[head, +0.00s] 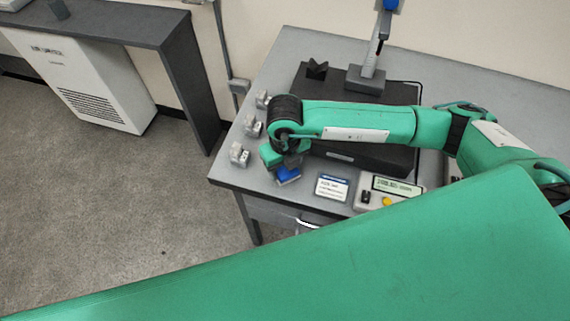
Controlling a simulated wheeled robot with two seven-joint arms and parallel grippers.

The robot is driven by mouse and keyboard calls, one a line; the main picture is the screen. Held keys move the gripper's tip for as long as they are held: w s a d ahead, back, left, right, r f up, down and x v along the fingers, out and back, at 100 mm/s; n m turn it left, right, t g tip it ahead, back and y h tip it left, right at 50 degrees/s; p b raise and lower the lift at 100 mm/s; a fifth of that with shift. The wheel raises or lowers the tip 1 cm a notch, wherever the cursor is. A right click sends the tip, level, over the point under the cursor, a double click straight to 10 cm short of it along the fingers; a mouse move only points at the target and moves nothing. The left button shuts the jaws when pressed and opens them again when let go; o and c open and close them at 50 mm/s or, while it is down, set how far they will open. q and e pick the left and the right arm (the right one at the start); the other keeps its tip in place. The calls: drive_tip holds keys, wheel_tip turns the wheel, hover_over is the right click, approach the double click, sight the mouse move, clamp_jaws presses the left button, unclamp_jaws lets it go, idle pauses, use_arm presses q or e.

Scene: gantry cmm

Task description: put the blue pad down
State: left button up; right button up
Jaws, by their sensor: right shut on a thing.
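The blue pad (288,176) is in the head view, near the front left part of the grey table (254,186). My right gripper (286,167) is shut on it from above. The gripper and wrist hide part of the pad. I cannot tell whether the pad touches the table top or is held just above it. My left gripper is not in view.
Several small metal blocks (239,154) stand along the table's left edge. A label card (332,187) and a control box with a display (397,186) lie to the right of the pad. A black plate with a grey stand (366,79) is behind my right arm.

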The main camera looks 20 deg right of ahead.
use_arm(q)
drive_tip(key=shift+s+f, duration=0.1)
use_arm(e)
drive_tip(key=o, duration=1.3)
drive_tip(key=shift+f, duration=0.1)
drive_tip(key=shift+c, duration=0.2)
wheel_tip(320, 180, up, 9)
drive_tip(key=shift+w+r+b, duration=0.1)
drive_tip(key=shift+r+b, duration=0.05)
drive_tip(key=shift+b, duration=0.75)
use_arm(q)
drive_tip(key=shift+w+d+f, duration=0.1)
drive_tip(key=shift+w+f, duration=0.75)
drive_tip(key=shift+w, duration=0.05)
use_arm(e)
wheel_tip(320, 180, up, 3)
drive_tip(key=shift+r, duration=0.1)
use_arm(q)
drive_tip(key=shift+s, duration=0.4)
